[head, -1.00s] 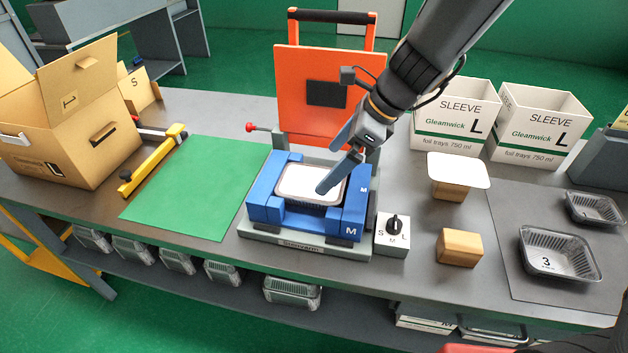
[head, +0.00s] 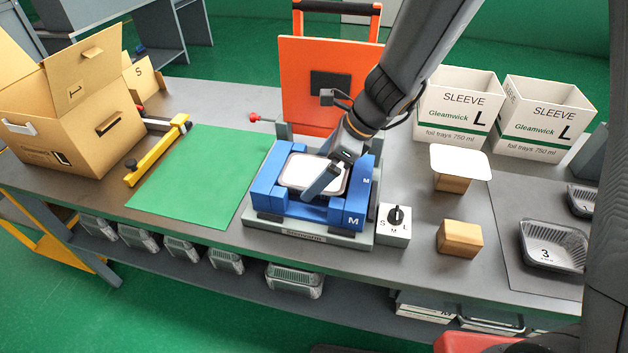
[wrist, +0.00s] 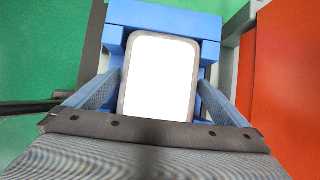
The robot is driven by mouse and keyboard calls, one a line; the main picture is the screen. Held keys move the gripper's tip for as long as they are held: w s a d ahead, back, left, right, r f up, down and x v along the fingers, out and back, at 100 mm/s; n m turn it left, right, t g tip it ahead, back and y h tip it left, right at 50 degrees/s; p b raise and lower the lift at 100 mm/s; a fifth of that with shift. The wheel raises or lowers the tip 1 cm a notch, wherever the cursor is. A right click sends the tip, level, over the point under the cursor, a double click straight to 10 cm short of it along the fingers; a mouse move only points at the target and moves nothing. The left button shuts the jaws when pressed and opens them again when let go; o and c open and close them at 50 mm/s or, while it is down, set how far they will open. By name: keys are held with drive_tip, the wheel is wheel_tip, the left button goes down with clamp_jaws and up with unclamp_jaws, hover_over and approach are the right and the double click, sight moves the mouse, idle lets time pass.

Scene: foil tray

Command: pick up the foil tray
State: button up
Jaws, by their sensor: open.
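The foil tray (head: 303,172) sits in the blue holder (head: 268,190) of the press, with a white lid on top and a grey rim. In the wrist view the tray (wrist: 160,80) lies between the two fingers of my gripper (wrist: 162,92). In the head view my gripper (head: 325,180) is over the tray, one finger crossing its near right part. The jaws are open, with a finger on each side of the tray. I cannot tell whether either finger touches it. The tray's lower body is hidden by the blue blocks.
An orange press lid (head: 318,85) stands up behind the holder. A dial box (head: 394,224) and wooden blocks (head: 459,238) are to the right, one under a white card (head: 460,163). A green mat (head: 195,180) lies clear to the left, beside a cardboard box (head: 75,120).

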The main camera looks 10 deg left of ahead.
drive_tip(key=shift+f, duration=0.25)
idle(0.4)
drive_tip(key=c, duration=0.8)
